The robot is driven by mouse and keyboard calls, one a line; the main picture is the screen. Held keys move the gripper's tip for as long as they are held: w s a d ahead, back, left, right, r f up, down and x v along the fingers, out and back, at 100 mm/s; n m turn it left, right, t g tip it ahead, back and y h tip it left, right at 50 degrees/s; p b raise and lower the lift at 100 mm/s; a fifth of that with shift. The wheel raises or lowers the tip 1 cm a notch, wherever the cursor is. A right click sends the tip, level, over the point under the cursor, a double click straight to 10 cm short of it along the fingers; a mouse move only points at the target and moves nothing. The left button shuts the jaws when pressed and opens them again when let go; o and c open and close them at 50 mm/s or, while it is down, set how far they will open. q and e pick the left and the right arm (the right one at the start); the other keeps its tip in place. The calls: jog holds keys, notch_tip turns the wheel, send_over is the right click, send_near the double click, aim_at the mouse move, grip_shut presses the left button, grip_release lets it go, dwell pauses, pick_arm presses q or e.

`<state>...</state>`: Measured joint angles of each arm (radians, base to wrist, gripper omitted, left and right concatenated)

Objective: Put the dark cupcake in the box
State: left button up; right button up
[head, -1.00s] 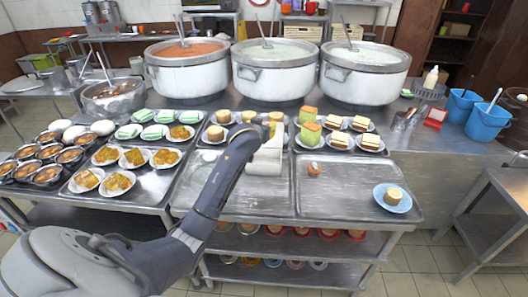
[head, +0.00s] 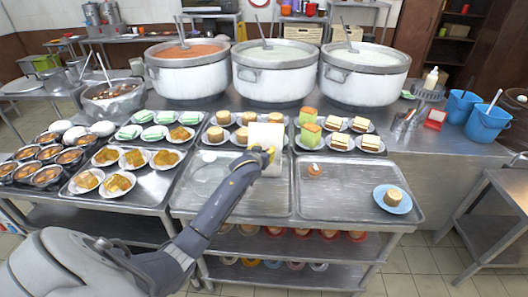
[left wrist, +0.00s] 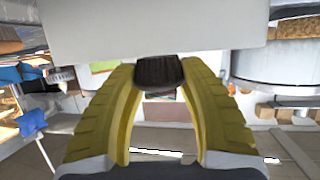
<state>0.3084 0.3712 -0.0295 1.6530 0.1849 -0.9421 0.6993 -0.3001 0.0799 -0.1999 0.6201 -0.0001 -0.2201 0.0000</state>
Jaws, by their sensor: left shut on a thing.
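The white box (head: 267,136) stands at the back of the middle metal tray, with a tall white panel upright. My left gripper (head: 262,156) is in front of this panel and covers part of the box. In the left wrist view, my yellow fingers (left wrist: 160,80) are shut on the dark cupcake (left wrist: 158,72), a dark brown ridged thing between the fingertips. The white panel (left wrist: 150,28) shows close beyond it. The cupcake cannot be made out in the head view. Whether it touches the box cannot be told. My right gripper is not in view.
Plates of cakes and sandwiches stand behind. Three large pots (head: 273,75) stand at the back. The right tray's middle is clear.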

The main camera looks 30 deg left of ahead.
pick_arm(q)
jog(key=shift+f, duration=0.65)
jog(key=o, duration=1.1)
jog(key=shift+r, duration=0.1)
jog(key=shift+r, duration=0.35)
jog(key=shift+s+d+r, duration=0.1)
jog(key=shift+s+r, duration=0.1)
jog(key=shift+s, duration=0.05)
jog(key=v, duration=1.1)
jog(key=shift+s, duration=0.25)
